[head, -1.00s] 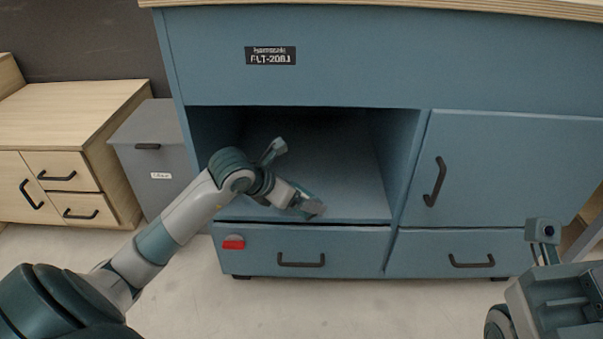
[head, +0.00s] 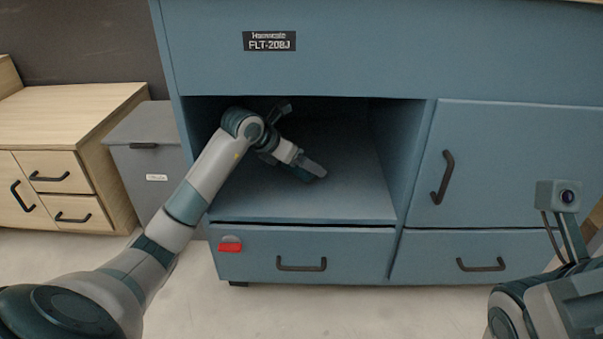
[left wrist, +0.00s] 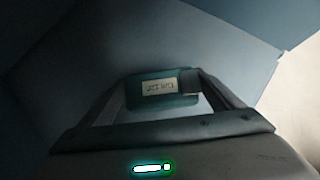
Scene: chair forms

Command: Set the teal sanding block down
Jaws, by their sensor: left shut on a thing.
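My left gripper (head: 312,172) reaches into the open compartment of the blue cabinet, above the compartment floor (head: 350,203). It is shut on the teal sanding block; in the left wrist view the block (left wrist: 134,95) shows between the fingers, with a pale label upside down on it. In the head view the block is hard to make out from the gripper at this size. I cannot tell whether it touches the compartment floor. My right wrist is at the lower right edge of the head view; its fingers are not visible.
The compartment is otherwise empty, with side walls close to the left arm and a top edge above it. A drawer (head: 300,250) with a red tag lies below, and a closed door (head: 510,165) to the right. A grey bin (head: 155,180) stands at left.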

